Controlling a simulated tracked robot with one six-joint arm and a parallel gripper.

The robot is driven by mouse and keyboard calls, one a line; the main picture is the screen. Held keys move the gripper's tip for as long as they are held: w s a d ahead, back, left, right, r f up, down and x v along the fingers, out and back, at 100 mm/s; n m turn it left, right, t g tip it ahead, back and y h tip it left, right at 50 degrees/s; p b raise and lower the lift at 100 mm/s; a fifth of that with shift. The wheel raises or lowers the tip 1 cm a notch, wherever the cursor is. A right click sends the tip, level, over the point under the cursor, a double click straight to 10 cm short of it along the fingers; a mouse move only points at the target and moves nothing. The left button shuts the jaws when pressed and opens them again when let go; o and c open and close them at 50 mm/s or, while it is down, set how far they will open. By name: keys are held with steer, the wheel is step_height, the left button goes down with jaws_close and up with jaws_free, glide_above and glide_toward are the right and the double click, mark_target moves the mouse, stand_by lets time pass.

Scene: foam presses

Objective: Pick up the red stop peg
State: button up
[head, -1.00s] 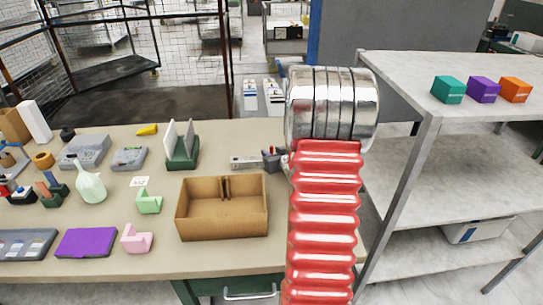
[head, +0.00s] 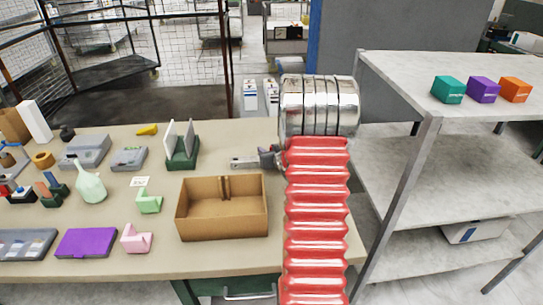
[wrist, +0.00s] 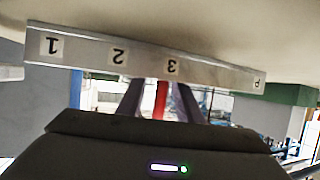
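The red stop peg (wrist: 161,99) shows in the wrist view as a narrow red upright strip by the label 3 of a pale numbered rail (wrist: 90,53). The rail's labels appear upside down. My gripper (wrist: 160,103) has its two dark fingers apart, one on each side of the peg, with light gaps between. I cannot tell how deep the peg sits between them. In the head view my gripper (head: 276,157) is at the right end of the small grey rail (head: 243,162) on the table. The peg is not discernible there.
A brown open box (head: 222,225) stands just in front of the rail. A dark green holder (head: 183,160) with upright plates is to its left. A grey shelf unit (head: 450,120) stands right of my arm. Several small items crowd the table's left.

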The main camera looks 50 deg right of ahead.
steer(key=shift+c, duration=0.3)
jaws_close()
step_height(320, 180, up, 10)
stand_by(0.8)
stand_by(0.5)
